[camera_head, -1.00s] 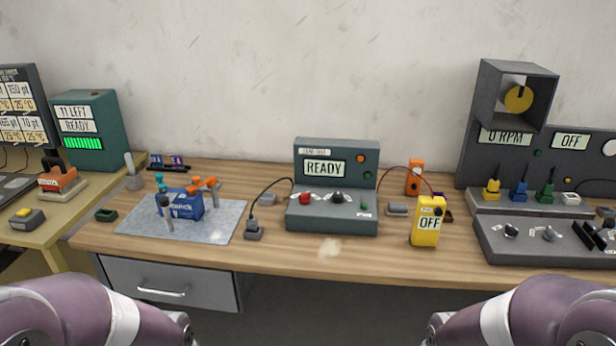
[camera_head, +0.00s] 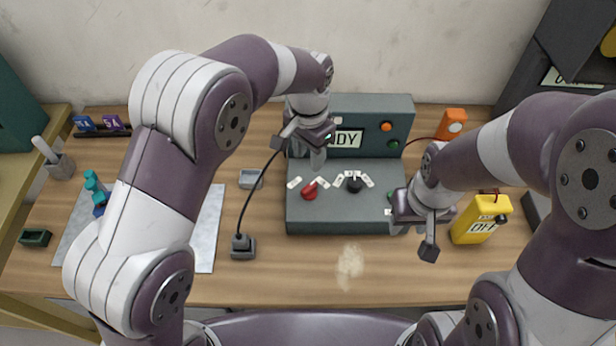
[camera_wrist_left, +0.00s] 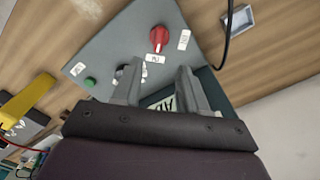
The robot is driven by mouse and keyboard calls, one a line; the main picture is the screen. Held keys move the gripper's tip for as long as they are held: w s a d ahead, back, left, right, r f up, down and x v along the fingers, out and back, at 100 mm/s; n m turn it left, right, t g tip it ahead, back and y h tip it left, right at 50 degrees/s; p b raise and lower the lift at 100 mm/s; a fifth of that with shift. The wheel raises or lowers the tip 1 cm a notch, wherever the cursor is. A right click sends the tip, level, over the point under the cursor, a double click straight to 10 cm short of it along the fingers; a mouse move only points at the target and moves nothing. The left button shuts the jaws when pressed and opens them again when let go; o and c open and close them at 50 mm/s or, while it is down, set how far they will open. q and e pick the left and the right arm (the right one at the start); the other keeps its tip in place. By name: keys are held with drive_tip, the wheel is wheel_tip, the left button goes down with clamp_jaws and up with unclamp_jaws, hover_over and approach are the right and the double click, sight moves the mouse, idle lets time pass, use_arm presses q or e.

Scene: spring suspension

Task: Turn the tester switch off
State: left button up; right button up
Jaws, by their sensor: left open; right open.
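The grey-green tester box (camera_head: 340,216) stands mid-table; its display (camera_head: 348,139) is partly covered by my left gripper, leaving "DY" readable. A red knob (camera_head: 310,191) and a black knob (camera_head: 354,184) sit on its sloped panel. The red knob (camera_wrist_left: 159,38) shows clear in the left wrist view, beyond my fingertips; the black knob is mostly hidden there by a finger. My left gripper (camera_head: 304,150) is open and empty above the panel's back part, by the display. My right gripper (camera_head: 414,240) is open and empty at the box's right front, left of the yellow meter.
The yellow meter (camera_head: 482,219) reads "OFF" and stands right of the box. An orange device (camera_head: 453,122) is behind it. A black cable runs to a plug block (camera_head: 243,247) at the left. A small grey tray (camera_head: 251,179) lies beside the box.

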use_arm(q)
hover_over(309, 186)
drive_tip(key=f, duration=0.3)
drive_tip(key=f+p, duration=0.1)
drive_tip(key=shift+s+a+f, duration=0.1)
drive_tip(key=shift+s+f, duration=0.1)
drive_tip(key=shift+s, duration=0.15)
drive_tip(key=f, duration=0.5)
drive_tip(key=shift+w+p, duration=0.35)
drive_tip(key=shift+f, duration=0.4)
drive_tip(key=shift+s+f, duration=0.1)
clamp_jaws()
use_arm(e)
drive_tip(key=shift+s+d, duration=0.1)
drive_tip(key=shift+d, duration=0.05)
